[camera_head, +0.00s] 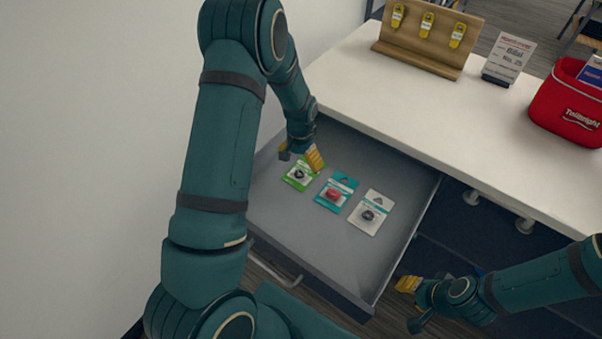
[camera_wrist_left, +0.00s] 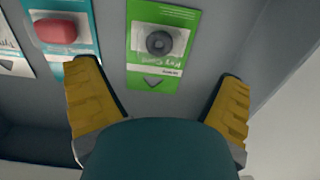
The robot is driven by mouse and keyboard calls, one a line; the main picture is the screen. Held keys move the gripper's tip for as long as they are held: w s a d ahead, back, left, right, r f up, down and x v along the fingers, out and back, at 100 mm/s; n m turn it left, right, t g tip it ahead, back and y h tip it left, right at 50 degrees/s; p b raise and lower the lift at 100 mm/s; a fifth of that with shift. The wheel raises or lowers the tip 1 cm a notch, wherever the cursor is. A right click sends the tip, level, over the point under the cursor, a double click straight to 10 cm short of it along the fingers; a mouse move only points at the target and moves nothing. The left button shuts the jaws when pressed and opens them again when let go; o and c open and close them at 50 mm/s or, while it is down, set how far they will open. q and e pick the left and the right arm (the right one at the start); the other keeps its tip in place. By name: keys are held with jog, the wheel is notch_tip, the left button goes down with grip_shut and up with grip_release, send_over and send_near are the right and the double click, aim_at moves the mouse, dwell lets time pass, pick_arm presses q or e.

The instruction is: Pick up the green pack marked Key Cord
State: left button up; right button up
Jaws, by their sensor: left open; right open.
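The green pack (camera_head: 299,174) lies flat in the open drawer, leftmost of a row of three packs. In the left wrist view the green pack (camera_wrist_left: 160,45) shows a round dark item behind a clear window, with its small print too blurred to read surely. My left gripper (camera_head: 301,157) is open and empty over the drawer, at the pack's far end. In the left wrist view its yellow fingers (camera_wrist_left: 158,105) stand apart, with the pack beyond and between them. My right gripper (camera_head: 411,304) is open and empty, low beside the drawer's right front corner.
A teal pack with a red item (camera_head: 337,192) and a white pack (camera_head: 371,212) lie right of the green one. Drawer walls (camera_head: 404,253) surround them. On the white desk (camera_head: 430,110) stand a wooden key rack (camera_head: 428,50), a name sign (camera_head: 508,61) and a red bag (camera_head: 570,105).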

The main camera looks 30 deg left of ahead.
aim_at(301, 168)
pick_arm(q)
notch_tip(301, 168, down, 5)
jog(key=shift+f+b, duration=0.1)
jog(key=shift+b, duration=0.25)
jog(key=c, duration=1.3)
